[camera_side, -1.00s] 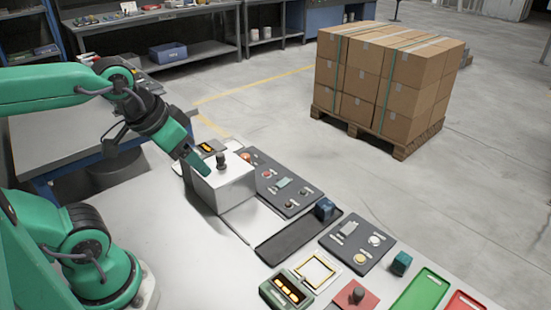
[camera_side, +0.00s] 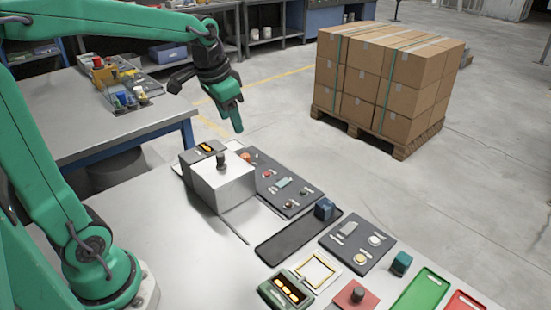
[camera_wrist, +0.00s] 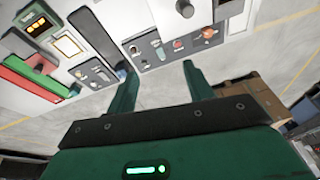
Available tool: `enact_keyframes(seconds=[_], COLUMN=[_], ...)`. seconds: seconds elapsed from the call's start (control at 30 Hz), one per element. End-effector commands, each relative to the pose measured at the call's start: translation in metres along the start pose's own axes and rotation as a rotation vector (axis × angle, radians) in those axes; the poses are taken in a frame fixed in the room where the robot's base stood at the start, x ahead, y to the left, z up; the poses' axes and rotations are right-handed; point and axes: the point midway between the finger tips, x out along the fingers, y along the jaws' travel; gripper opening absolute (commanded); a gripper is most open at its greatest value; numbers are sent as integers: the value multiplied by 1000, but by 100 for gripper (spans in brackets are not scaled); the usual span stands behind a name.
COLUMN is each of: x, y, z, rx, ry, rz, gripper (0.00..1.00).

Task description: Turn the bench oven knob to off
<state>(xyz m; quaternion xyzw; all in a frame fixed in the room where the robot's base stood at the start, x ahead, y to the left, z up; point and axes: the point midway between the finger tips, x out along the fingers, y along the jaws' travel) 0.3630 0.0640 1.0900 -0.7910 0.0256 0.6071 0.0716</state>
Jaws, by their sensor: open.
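A white box (camera_side: 224,186) with a black knob-like piece (camera_side: 221,160) on its top stands on the bench in the side view. A dark control panel (camera_side: 270,163) with a red knob and several small controls lies to its right; it also shows in the wrist view (camera_wrist: 165,58). I cannot tell for certain which of these is the oven knob. My gripper (camera_side: 237,127) hangs in the air above and behind the box, fingers pointing down. In the wrist view its fingers (camera_wrist: 158,68) are apart and empty, with the panel beyond them.
A small display unit (camera_side: 206,148) stands behind the box. Along the bench are a black tray (camera_side: 285,240) with a blue block (camera_side: 325,208), a second dark panel (camera_side: 340,250) and a green display unit (camera_side: 287,290). Stacked cartons (camera_side: 385,80) stand on the floor beyond.

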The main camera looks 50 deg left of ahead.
Motion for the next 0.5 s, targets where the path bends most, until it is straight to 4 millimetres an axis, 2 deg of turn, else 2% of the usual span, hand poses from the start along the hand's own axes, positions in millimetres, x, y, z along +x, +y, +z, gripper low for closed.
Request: enact_keyframes(seconds=[0.2, 0.5], x=[28, 76], y=[-30, -73], z=[-28, -56], rx=[36, 88], ry=[-64, -142], rz=[12, 38], gripper=[52, 52])
